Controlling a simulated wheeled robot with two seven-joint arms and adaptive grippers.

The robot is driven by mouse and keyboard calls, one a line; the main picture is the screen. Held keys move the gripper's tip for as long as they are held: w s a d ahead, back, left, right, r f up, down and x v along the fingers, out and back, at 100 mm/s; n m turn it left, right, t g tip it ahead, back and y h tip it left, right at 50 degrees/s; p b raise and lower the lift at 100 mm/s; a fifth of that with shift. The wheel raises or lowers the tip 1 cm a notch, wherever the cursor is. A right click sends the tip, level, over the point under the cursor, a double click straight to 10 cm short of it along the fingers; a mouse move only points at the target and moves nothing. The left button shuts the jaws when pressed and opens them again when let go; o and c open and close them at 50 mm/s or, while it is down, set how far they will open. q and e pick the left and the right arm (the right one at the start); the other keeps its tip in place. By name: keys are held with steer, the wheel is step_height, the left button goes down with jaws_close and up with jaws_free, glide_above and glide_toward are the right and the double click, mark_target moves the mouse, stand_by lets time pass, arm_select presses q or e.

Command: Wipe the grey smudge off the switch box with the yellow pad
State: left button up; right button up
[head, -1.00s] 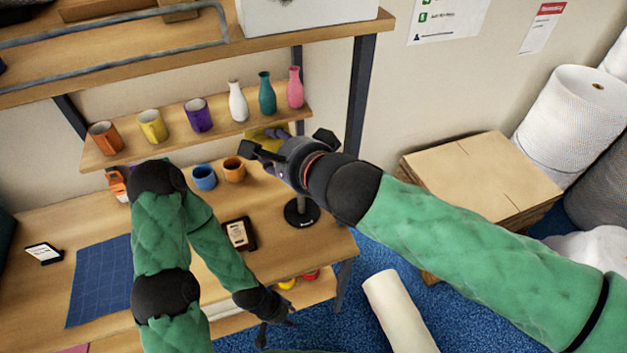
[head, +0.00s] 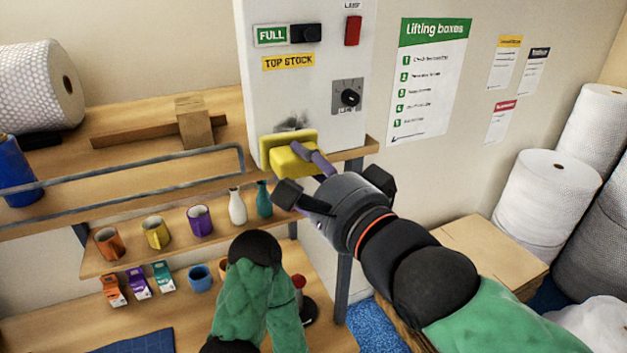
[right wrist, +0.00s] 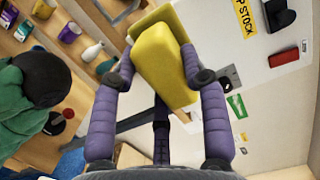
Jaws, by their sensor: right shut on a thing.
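The white switch box (head: 262,95) stands on the upper shelf, with a dark grey smudge (head: 292,123) low on its front face. My right gripper (head: 312,160) is shut on the yellow pad (head: 290,158). The pad is at the lower edge of the box front, just below the smudge; I cannot tell whether it touches the box. In the right wrist view the yellow pad (right wrist: 162,62) sits between the two purple fingers, with the box front (right wrist: 262,75) beside it. The smudge is not visible there. My left gripper is out of view; only part of its arm shows.
Below, a shelf holds mugs (head: 157,233) and vases (head: 237,207). A metal rail (head: 120,172) runs along the upper shelf's front. Cardboard (head: 490,255) lies at right.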

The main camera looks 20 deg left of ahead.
mark_target(317, 141)
steer(key=shift+w+d+x, duration=0.15)
steer(key=shift+w+x, duration=0.05)
steer(key=shift+x, duration=1.25)
steer(key=shift+w+d+x, duration=0.1)
steer(key=shift+w+x, duration=0.1)
steer(key=shift+x, duration=1.25)
steer(key=shift+p+x, duration=0.6)
steer(key=shift+x, duration=0.25)
steer(key=w+d+p, duration=0.2)
steer(key=w+p, duration=0.1)
steer(key=p, duration=0.4)
steer(key=shift+d, duration=0.35)
steer(key=shift+w+d+p, duration=0.55)
steer(key=shift+w+p, duration=0.2)
steer(key=shift+p, duration=0.1)
steer(key=shift+w+d+f, duration=0.15)
steer(key=shift+w+d, duration=0.45)
steer(key=shift+w, duration=0.2)
